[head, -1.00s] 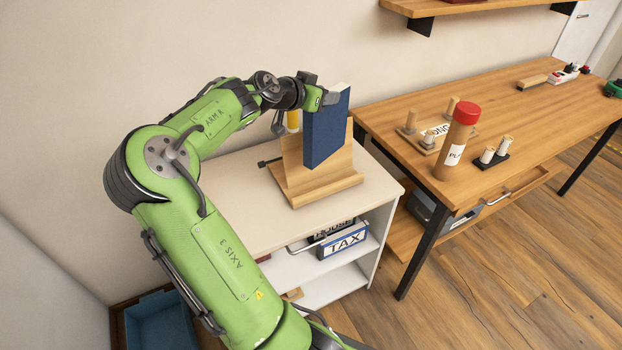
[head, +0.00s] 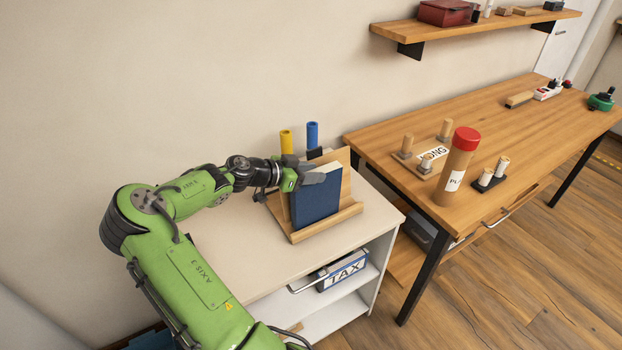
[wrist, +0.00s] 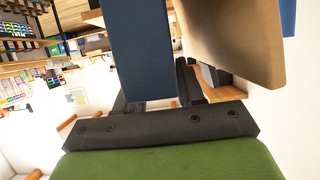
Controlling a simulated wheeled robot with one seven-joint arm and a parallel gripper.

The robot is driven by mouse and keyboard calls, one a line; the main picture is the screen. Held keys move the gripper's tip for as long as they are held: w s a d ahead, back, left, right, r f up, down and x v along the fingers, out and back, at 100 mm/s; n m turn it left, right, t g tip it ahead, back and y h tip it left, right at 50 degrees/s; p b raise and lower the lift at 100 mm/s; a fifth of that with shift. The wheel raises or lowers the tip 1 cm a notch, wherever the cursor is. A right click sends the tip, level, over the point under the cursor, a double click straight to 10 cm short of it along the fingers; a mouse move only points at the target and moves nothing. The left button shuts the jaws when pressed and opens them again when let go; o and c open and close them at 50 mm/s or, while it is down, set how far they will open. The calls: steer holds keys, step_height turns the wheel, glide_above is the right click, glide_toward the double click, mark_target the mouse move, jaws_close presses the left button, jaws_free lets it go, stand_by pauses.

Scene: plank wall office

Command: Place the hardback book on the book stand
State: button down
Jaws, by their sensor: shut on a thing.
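The hardback book (head: 316,203) has a blue cover and pale page edges. It is upright in front of the wooden book stand (head: 346,160), with its lower edge at the stand's front ledge. I cannot tell whether it touches the ledge or leans on the back panel. My gripper (head: 316,174) is shut on the book near its top, coming from the left. In the wrist view the blue book (wrist: 140,55) rises between the fingers, and the stand's wooden panel (wrist: 232,45) is close on its right.
The stand is on a pale cabinet top (head: 235,245), clear in front. Yellow (head: 286,143) and blue (head: 312,135) cylinders rise behind the stand. A wooden table (head: 500,120) on the right holds a red-capped tube (head: 457,168) and small pegs. A TAX binder (head: 342,272) lies below.

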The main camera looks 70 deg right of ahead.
steer(key=shift+f, duration=0.5)
steer(key=c, duration=0.7)
jaws_free()
steer(key=p+v, duration=0.1)
steer(key=v, duration=1.1)
steer(key=w+a+n+t+y, duration=0.2)
steer(key=a+n+t+y, duration=0.25)
steer(key=a, duration=0.55)
steer(key=w+a+n+t+y, duration=0.35)
steer(key=a+n, duration=0.25)
steer(key=a, duration=0.4)
steer(key=s+a+r+n+t, duration=0.2)
steer(key=s+a+n, duration=0.1)
steer(key=a+n, duration=0.2)
steer(key=s+a+r+n+t+y, duration=0.1)
steer(key=s+a+r+n+t, duration=0.1)
steer(key=a+n, duration=0.3)
steer(key=s+a+r+n+t+y, duration=0.1)
steer(key=s+a+r+n, duration=0.3)
steer(key=a, duration=0.6)
steer(key=shift+s+a+n+t, duration=0.2)
steer(key=shift+a+n+t, duration=0.05)
steer(key=shift+n+t, duration=0.55)
